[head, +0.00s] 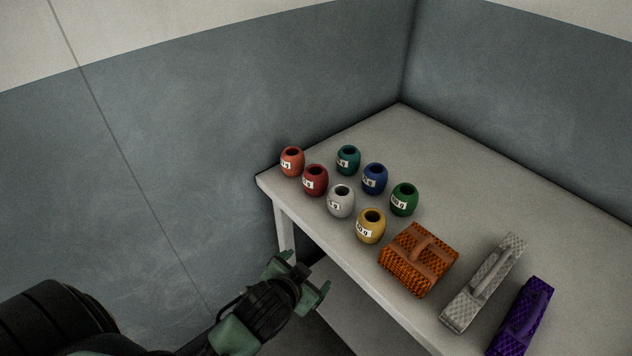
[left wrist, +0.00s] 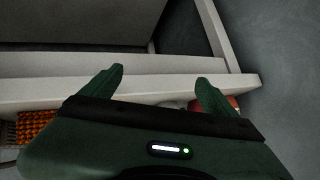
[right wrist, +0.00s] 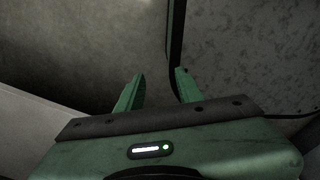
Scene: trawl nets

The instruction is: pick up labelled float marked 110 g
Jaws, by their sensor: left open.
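Several small barrel-shaped floats with white labels stand upright on the table: orange (head: 292,161), red (head: 315,180), white (head: 341,201), yellow (head: 371,226), teal (head: 348,160), blue (head: 374,179) and green (head: 404,199). The label numbers are too small to read surely, so I cannot tell which float is marked 110 g. My left gripper (head: 303,276) is open and empty, off the table's front edge and apart from the floats. In the right wrist view my right gripper (right wrist: 159,88) has its fingers apart with nothing between them.
The pale table (head: 540,190) stands in a corner against grey walls. Right of the floats lie an orange woven basket (head: 400,274), a grey mesh block (head: 467,306) and a purple mesh block (head: 512,330), each with a handle. The table's back is clear.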

